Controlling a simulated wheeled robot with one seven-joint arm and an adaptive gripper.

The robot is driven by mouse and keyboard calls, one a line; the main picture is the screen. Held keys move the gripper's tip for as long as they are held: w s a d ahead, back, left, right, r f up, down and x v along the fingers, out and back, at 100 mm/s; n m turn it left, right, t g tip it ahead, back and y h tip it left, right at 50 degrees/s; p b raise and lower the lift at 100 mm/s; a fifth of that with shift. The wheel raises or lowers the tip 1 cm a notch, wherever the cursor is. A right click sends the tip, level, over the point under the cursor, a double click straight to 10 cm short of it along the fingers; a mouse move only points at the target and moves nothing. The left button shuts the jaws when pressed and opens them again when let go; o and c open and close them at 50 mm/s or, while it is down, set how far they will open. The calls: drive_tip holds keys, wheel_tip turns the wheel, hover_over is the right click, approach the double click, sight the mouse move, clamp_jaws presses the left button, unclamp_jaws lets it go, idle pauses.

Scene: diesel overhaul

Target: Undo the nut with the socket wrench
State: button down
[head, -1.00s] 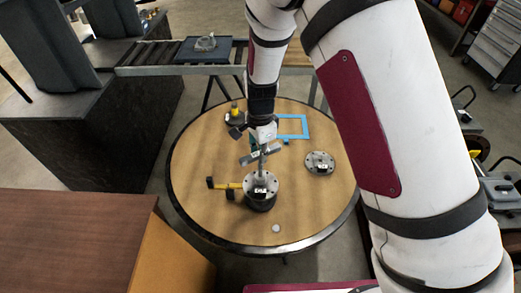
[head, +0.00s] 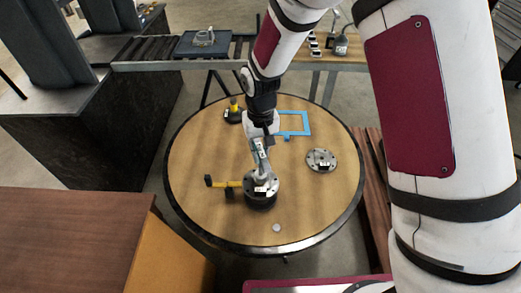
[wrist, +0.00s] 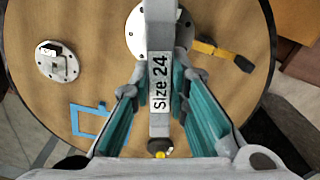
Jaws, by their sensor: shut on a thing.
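My gripper (head: 260,141) is shut on the grey socket wrench (wrist: 159,125), with teal finger pads on either side of its handle. A label on the wrench reads "Size 24". In the head view the wrench (head: 262,160) slants down to the grey round flange (head: 261,187) on a dark round base near the front of the round table. In the wrist view the wrench reaches over this flange (wrist: 137,40). The wrench covers its own far end, so I cannot see the nut or tell whether the socket sits on it.
A yellow bar with black ends (head: 228,184) lies left of the flange. A second flange (head: 321,160) lies to the right. A blue frame (head: 306,124) and a yellow-topped dark object (head: 233,112) are behind. A small pale disc (head: 276,228) lies in front. The table's left side is clear.

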drive_tip(key=n, duration=0.5)
drive_tip(key=shift+b, duration=0.35)
drive_tip(key=n, duration=0.9)
drive_tip(key=shift+n+b, duration=0.35)
drive_tip(key=shift+n, duration=0.05)
drive_tip(key=n, duration=0.3)
drive_tip(key=shift+r, duration=0.1)
